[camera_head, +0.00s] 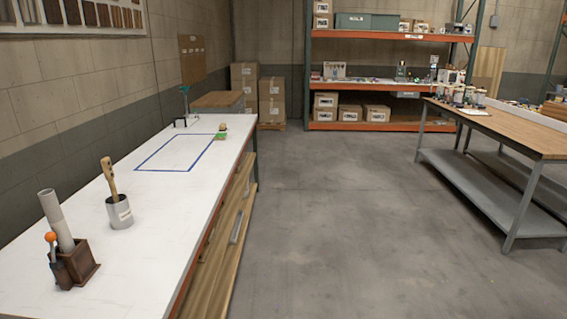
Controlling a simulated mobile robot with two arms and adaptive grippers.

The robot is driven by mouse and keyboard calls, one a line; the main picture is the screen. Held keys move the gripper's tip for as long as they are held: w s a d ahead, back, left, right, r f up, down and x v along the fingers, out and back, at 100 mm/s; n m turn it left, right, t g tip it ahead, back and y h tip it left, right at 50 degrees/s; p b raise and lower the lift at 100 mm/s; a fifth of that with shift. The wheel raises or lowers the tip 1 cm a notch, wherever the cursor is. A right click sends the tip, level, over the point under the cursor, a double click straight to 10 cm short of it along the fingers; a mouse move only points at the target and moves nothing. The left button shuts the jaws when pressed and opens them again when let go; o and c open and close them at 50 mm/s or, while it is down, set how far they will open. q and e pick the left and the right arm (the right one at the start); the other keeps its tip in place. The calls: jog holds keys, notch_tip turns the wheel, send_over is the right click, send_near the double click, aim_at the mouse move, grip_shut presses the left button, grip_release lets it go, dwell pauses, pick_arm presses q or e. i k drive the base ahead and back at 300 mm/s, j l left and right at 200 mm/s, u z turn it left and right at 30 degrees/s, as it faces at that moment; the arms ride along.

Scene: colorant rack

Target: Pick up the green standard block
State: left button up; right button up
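A small green block (220,136) lies on the white-topped bench (150,245), near its far right edge. It is at the right side of a blue outlined rectangle (160,170), close to the far right corner of that outline. A small tan and dark object (222,127) is right behind the green block; whether they touch is too small to tell. Neither of my grippers shows in the head view.
On the bench stand a can with a wooden-handled tool (119,213), a brown holder with a grey tube (84,262) and a dark stand (185,105). Open floor (340,220) lies right of the bench. A workbench (510,130) stands far right; orange-beamed shelves (390,126) are behind.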

aim_at(219, 136)
jog(key=i, duration=1.75)
jog(key=i+u, duration=0.1)
jog(key=i, duration=0.5)
jog(key=i+l+u, duration=0.1)
jog(key=i, duration=0.5)
jog(key=i+l+u, duration=0.1)
jog(key=i, duration=0.5)
